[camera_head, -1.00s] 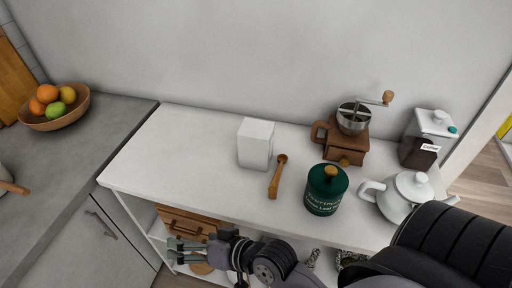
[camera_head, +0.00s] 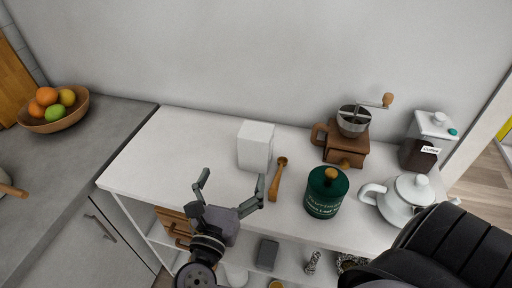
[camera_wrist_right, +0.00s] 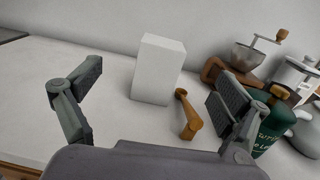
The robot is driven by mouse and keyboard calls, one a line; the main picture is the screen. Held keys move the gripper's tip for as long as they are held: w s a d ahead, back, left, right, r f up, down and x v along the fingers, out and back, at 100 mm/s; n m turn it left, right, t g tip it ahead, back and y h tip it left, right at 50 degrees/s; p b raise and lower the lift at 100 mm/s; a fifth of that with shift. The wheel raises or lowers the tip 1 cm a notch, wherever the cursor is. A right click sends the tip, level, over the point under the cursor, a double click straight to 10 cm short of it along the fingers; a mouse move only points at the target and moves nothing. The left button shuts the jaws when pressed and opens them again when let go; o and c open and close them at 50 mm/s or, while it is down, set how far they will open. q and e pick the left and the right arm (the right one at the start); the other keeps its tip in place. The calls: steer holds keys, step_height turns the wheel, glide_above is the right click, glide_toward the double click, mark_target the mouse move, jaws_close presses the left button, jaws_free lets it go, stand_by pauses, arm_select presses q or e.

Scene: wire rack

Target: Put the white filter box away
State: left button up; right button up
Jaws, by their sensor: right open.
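The white filter box (camera_head: 255,146) stands upright on the white shelf top, near the wall. In the right wrist view the box (camera_wrist_right: 157,70) is ahead of the fingers, between them and apart from both. My right gripper (camera_head: 231,188) is open and empty, at the front of the shelf top, to the front left of the box. Its two fingers (camera_wrist_right: 150,98) are spread wide in the right wrist view. My left gripper is not seen.
A wooden scoop (camera_head: 278,179) lies just right of the box. A green canister (camera_head: 325,192), a coffee grinder (camera_head: 345,145), a white teapot (camera_head: 403,198) and a coffee container (camera_head: 427,143) stand further right. The white top (camera_head: 165,150) left of the box is clear.

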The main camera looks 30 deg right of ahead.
steer(key=p, duration=0.5)
glide_toward(256, 130)
steer(key=shift+m+g, duration=0.4)
steer(key=x, duration=0.4)
steer(key=shift+w+d, duration=0.1)
steer(key=shift+w, duration=0.25)
steer(key=shift+w+d+r+p, duration=0.15)
steer(key=shift+d+p, duration=0.05)
steer(key=shift+p, duration=0.1)
steer(key=p+x, duration=0.2)
steer(key=x, duration=0.2)
steer(key=shift+w+d, duration=0.1)
steer(key=shift+d, duration=0.15)
steer(key=shift+w+d, duration=0.1)
steer(key=shift+d, duration=0.05)
steer(key=shift+c, duration=0.5)
steer(key=c, duration=1.9)
